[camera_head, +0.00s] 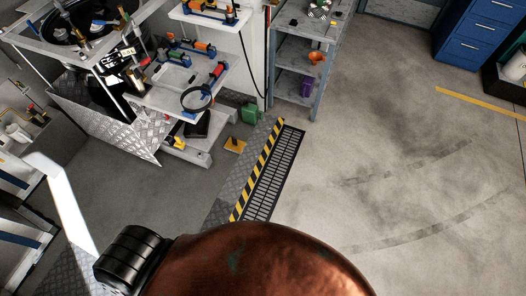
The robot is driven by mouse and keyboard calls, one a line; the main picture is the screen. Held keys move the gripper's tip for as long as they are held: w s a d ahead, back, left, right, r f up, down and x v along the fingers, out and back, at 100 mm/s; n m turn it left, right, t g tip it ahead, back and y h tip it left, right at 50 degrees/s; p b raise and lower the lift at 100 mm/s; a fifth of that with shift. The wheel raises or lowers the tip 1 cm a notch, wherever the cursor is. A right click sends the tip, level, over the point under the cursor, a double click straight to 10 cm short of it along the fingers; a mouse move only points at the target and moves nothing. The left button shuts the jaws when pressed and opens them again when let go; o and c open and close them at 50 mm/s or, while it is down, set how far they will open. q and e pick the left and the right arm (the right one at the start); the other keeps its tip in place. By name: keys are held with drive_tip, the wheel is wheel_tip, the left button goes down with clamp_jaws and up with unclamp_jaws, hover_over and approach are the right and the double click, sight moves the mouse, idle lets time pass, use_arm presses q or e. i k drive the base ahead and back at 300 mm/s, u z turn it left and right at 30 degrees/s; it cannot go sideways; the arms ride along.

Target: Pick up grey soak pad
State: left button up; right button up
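I cannot pick out a grey soak pad with certainty. A pale grey flat patch (174,77) lies on the white shelf of the workstation at the upper left, but it is too small to identify. Neither of my grippers shows in the head view. A large copper-coloured dome with green spots (255,264) fills the bottom middle, close to the camera, and hides the floor behind it.
A black ribbed cylinder (132,259) sits beside the dome. A floor grate (272,178) has a yellow-black striped edge. A grey shelf rack (303,88) stands at the back, blue drawers (477,40) at the upper right. The floor on the right is clear.

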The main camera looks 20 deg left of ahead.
sight(235, 145)
drive_tip(key=z, duration=0.35)
drive_tip(key=i, duration=1.8)
drive_tip(key=u, duration=1.45)
drive_tip(key=i, duration=0.85)
drive_tip(key=u, duration=0.8)
